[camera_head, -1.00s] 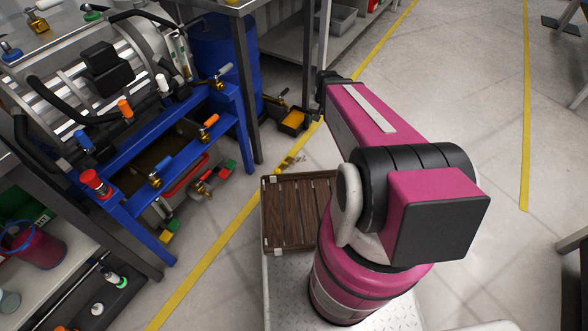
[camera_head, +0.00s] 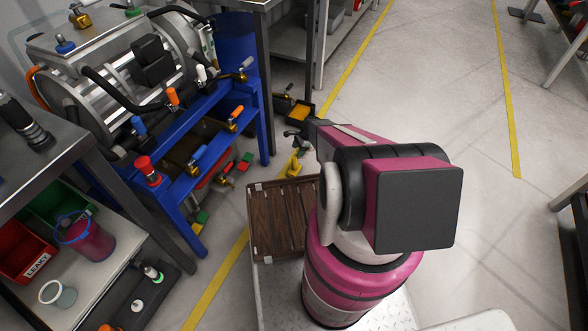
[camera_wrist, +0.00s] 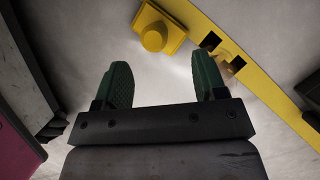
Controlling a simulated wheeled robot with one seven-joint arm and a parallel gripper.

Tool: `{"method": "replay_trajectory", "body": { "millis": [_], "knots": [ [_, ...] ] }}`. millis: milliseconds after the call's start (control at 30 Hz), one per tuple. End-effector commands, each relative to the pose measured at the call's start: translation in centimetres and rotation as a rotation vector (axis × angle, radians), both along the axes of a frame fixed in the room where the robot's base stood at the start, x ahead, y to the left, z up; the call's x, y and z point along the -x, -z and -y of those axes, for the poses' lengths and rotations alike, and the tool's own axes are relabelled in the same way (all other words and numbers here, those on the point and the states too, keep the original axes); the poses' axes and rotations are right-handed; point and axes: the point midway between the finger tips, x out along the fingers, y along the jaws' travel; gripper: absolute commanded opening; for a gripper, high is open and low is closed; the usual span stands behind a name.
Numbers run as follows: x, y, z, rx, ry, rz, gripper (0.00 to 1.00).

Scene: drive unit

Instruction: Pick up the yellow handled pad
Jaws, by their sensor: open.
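In the wrist view the yellow handled pad (camera_wrist: 172,34) is a flat yellow plate with a round raised knob. It lies on the grey floor at the top of the picture. My gripper (camera_wrist: 161,72) is open, its two green ridged fingers apart and empty. The pad shows just beyond the fingertips, with its knob roughly in line with the gap. In the head view a small yellow piece on the floor (camera_head: 292,165), which looks like the pad, lies just below my gripper (camera_head: 297,136). The fingers are too small there to make out clearly.
A yellow floor line (camera_wrist: 285,95) with a small brass-coloured part on it runs beside the pad. A blue stand (camera_head: 190,178) with valves is at left. A black-and-yellow item (camera_head: 300,111) lies beyond my gripper. A brown slatted tray (camera_head: 252,220) is nearer.

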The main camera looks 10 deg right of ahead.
Motion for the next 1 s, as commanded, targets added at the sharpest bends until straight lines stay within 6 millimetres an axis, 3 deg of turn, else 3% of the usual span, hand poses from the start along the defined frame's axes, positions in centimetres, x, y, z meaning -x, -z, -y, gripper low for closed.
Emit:
{"method": "replay_trajectory", "body": {
  "millis": [200, 467, 733, 1000],
  "knots": [
    [0.1, 3.1, -1.2, 0.001, -0.003, 0.000, 0.65],
    [0.5, 4.6, -1.8, 0.001, -0.003, 0.001, 0.65],
    [1.2, 8.0, -3.0, 0.000, -0.004, 0.001, 0.65],
    [1.3, 8.6, -3.2, 0.001, -0.003, 0.003, 0.65]
  ]
}}
